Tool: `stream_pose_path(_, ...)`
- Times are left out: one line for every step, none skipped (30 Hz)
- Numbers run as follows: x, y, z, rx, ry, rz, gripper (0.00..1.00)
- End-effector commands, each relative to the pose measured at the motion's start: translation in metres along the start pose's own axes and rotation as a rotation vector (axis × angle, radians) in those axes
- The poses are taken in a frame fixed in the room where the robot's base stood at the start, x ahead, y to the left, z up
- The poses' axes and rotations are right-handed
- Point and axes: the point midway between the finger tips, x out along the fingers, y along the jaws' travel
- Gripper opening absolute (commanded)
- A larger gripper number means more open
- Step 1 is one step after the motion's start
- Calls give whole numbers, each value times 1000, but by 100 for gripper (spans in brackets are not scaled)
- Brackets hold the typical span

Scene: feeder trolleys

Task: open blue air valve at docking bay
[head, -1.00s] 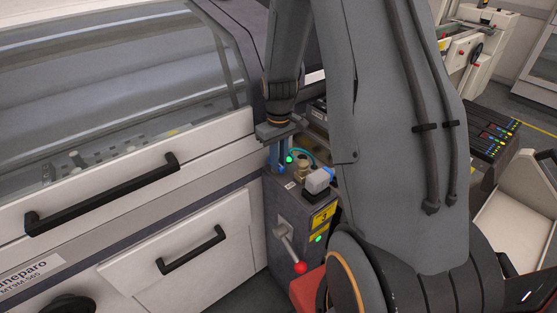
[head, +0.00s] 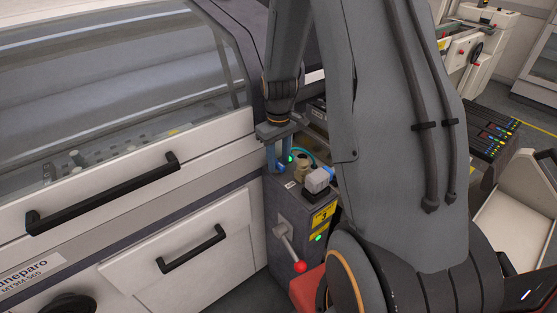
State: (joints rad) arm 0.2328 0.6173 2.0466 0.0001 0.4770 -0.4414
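The docking bay unit (head: 290,212) is a dark grey box beside the white machine, with a yellow label marked 3 and green lights. The blue air valve (head: 280,167) shows only as a small blue piece at the top left of the box, mostly hidden by my gripper. My gripper (head: 279,160) points down over that corner, its fingers at the blue piece. I cannot tell whether the fingers are open, or whether they touch the valve.
A lever with a red knob (head: 300,266) sticks out from the box front. A brass fitting (head: 301,171) and a grey-white connector (head: 318,179) stand on top, close to my gripper. The white machine with black handles (head: 192,249) fills the left. A feeder trolley (head: 490,130) stands at right.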

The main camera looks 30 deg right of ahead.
Motion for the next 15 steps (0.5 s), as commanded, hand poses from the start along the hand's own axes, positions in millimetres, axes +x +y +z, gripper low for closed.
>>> stream_pose_path(-1, 0, 0, 0, 0, 0, 34)
stream_pose_path(-2, 0, 0, 0, 0, 0, 34)
stream_pose_path(-4, 0, 0, 0, 1, 1, 34)
stream_pose_path(-6, 0, -1, 0, 2, 1, 34)
stream_pose_path(-9, 0, -1, 0, 2, 1, 34)
stream_pose_path(-14, 0, -1, 0, 3, 1, 34)
stream_pose_path(-18, 0, -1, 0, 3, 2, 34)
stream_pose_path(-22, 0, -1, 0, 3, 1, 34)
stream_pose_path(-28, 0, -1, 0, 4, 2, 34)
stream_pose_path(-33, 0, -1, 0, 4, 2, 34)
stream_pose_path(-38, 0, -1, 0, 4, 2, 34)
stream_pose_path(-44, 0, -2, 0, 4, 2, 34)
stream_pose_path(-48, 0, -1, -1, 3, 1, 34)
stream_pose_path(-52, 0, -1, -1, 4, 2, 34)
stream_pose_path(-58, 0, -1, -1, 3, 2, 34)
